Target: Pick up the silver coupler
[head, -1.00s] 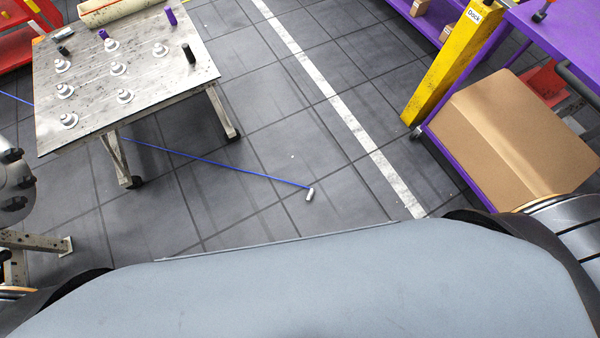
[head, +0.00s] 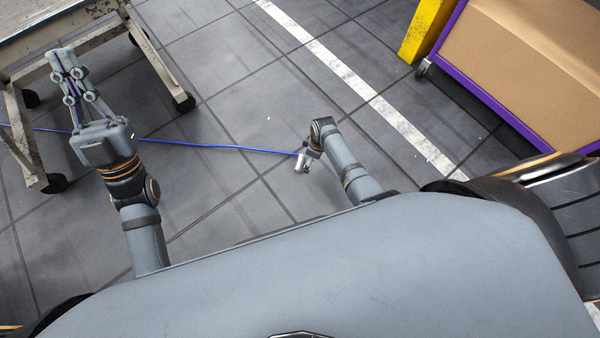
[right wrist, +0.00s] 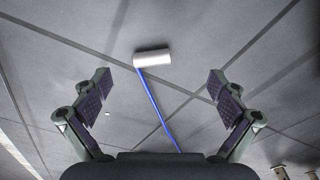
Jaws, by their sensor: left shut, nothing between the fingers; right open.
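The silver coupler (head: 301,163) is a small bright cylinder lying on the dark tiled floor at the end of a thin blue line. In the right wrist view the coupler (right wrist: 152,58) lies on its side, beyond and between the fingertips. My right gripper (right wrist: 158,82) is open, with nothing between its fingers. In the head view my right arm hangs over the floor just right of the coupler, and its fingers are hidden behind the wrist. My left gripper (head: 62,52) is shut and empty, held up at the left near the worktable.
The metal worktable (head: 25,42) with wheeled legs stands at the upper left. The blue line (head: 215,146) runs across the floor. A purple-edged cart with a cardboard box (head: 540,60) and a yellow post (head: 425,30) are at the upper right.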

